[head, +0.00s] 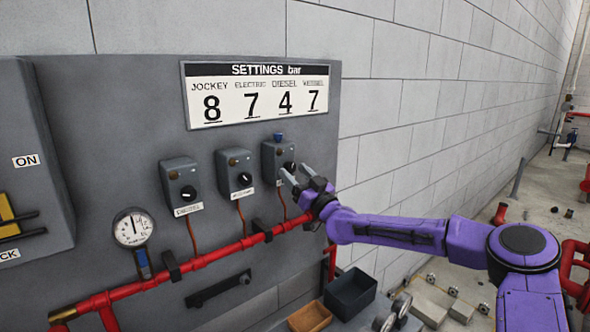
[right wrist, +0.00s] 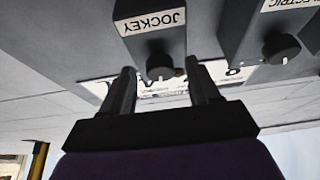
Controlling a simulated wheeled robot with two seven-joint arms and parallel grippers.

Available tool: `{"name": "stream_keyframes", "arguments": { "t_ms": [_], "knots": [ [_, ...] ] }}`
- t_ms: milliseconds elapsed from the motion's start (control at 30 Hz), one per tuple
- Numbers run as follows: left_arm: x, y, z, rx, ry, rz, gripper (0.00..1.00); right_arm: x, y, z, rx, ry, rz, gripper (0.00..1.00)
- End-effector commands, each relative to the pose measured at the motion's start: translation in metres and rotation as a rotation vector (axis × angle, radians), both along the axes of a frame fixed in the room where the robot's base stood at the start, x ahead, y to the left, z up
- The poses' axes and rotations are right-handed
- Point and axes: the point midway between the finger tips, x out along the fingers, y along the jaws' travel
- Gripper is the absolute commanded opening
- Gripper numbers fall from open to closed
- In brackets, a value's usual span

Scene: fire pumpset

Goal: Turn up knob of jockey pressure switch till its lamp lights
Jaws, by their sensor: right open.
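The jockey pressure switch (head: 276,156) is the rightmost of three grey boxes on the panel, with a small blue piece on its top. Its label reads upside down in the right wrist view (right wrist: 152,22). Its black knob (head: 290,166) shows in the right wrist view (right wrist: 160,66) between my two fingertips, with gaps on both sides. I see no lit lamp on this box. My right gripper (head: 288,178) is open in front of the knob; in the right wrist view its fingers (right wrist: 160,78) reach towards the box face. My left gripper is out of view.
The electric switch (head: 236,172) stands left of the jockey switch, and another box (head: 181,184) further left. A red pipe (head: 205,261) runs below them. A settings sign (head: 255,95) hangs above, with 8 under JOCKEY. A pressure gauge (head: 133,228) is at the left.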

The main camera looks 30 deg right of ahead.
Motion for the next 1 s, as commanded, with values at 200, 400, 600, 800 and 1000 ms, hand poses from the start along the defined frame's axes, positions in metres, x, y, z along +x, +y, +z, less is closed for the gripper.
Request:
{"name": "stream_keyframes", "arguments": {
  "t_ms": [200,400,600,800,1000],
  "knots": [
    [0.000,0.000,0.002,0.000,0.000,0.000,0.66,0.006,0.001,0.002,0.001,-0.001,0.000,0.61],
    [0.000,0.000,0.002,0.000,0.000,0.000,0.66,0.006,0.001,0.002,0.000,-0.001,0.000,0.35],
    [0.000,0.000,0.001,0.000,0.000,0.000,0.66,0.006,0.001,0.002,0.002,-0.001,0.001,0.05],
    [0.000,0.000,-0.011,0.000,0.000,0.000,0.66,0.005,0.002,0.000,0.086,0.006,0.002,0.05],
    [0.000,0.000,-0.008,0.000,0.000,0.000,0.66,0.005,0.002,0.002,0.089,0.007,0.000,0.05]
  ]
}}
